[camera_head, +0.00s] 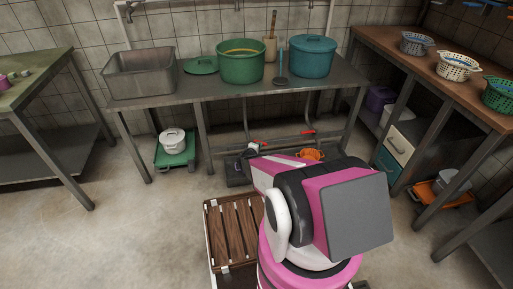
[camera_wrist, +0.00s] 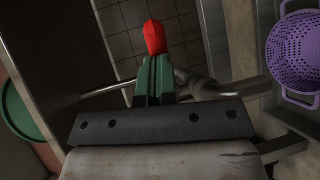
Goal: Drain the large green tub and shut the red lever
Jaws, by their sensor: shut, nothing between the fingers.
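The large green tub (camera_head: 242,66) stands open on the metal table, with a yellowish band showing inside its rim. Under the table, a red lever (camera_head: 262,145) sits on the pipe below the tub, and a second red lever (camera_head: 307,132) sits further right. In the wrist view my gripper (camera_wrist: 154,62) has its green fingers closed together with nothing between them. A red lever end (camera_wrist: 154,36) shows just beyond the fingertips; whether they touch it and which lever it is, I cannot tell.
On the table (camera_head: 215,90) are a metal basin (camera_head: 139,76), a green lid (camera_head: 200,66) and a blue lidded tub (camera_head: 313,58). A slatted wooden crate (camera_head: 232,236) is on the floor beside my arm. A purple basket (camera_wrist: 296,50) is at right in the wrist view.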

